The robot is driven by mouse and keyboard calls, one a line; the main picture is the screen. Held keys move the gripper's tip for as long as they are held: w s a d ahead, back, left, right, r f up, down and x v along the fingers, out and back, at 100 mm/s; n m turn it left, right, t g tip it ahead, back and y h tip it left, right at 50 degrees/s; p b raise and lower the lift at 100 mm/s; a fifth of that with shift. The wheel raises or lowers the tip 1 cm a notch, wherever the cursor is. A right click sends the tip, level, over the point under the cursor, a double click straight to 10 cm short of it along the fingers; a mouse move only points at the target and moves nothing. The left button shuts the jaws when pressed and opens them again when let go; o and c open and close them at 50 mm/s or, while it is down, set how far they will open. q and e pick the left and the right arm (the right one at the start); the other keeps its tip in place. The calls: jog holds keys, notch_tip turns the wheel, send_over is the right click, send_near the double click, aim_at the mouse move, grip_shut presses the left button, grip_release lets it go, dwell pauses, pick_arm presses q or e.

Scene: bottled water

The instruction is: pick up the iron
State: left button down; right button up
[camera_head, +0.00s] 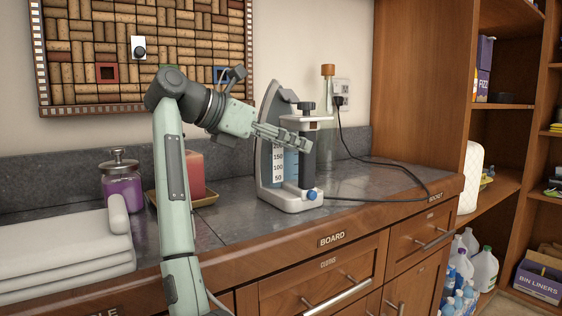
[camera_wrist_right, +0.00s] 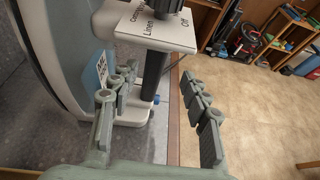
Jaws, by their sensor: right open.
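The iron (camera_head: 290,200) stands upright on its heel on the dark counter, a grey-and-white body with a blue water scale and a dark vertical handle (camera_head: 308,168). My right gripper (camera_head: 299,142) is open at the upper part of the handle. In the right wrist view, the handle (camera_wrist_right: 152,78) shows between the spread fingers of the gripper (camera_wrist_right: 160,78), nearer the left finger. I cannot tell whether that finger touches the iron. The dial panel (camera_wrist_right: 160,28) is beyond the fingertips. My left gripper is not in view.
A power cord (camera_head: 385,163) runs from the iron to the wall outlet (camera_head: 342,92). A clear bottle (camera_head: 327,135) stands behind the iron. Folded towels (camera_head: 65,250), a purple jar (camera_head: 122,190) and a reddish candle (camera_head: 196,176) are at left. The counter right of the iron is mostly clear.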

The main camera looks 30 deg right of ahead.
jog(key=x, duration=0.5)
jog(key=shift+w+d+f+p, duration=0.15)
jog(key=shift+w+d+p, duration=0.15)
jog(key=shift+w+p, duration=0.1)
grip_shut()
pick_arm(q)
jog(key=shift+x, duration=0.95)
pick_arm(e)
jog(key=shift+r, duration=0.25)
